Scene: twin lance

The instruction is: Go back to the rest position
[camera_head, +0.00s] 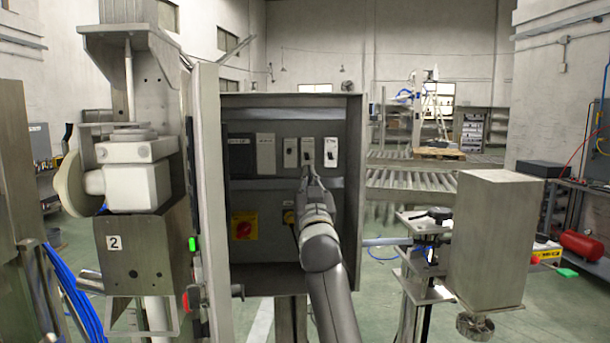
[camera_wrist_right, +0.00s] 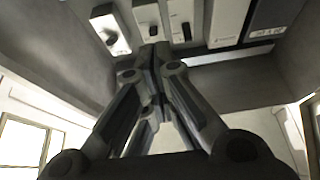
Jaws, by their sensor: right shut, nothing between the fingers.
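My right gripper (camera_head: 309,172) reaches into the open grey electrical cabinet (camera_head: 270,100), its tips just below the row of white breaker switches (camera_head: 308,151). In the right wrist view the gripper (camera_wrist_right: 152,48) has its fingers together, shut and empty, close under the switches (camera_wrist_right: 180,22). I cannot tell whether the tips touch a switch. My right arm (camera_head: 325,260) comes up from the bottom of the head view. My left gripper is not in view.
The cabinet's open door (camera_head: 210,200) stands at its left edge. A machine with a label "2" (camera_head: 140,250) stands further left, with blue cables (camera_head: 75,295). A metal box on a stand (camera_head: 490,235) is at the right. A roller conveyor (camera_head: 415,180) lies behind.

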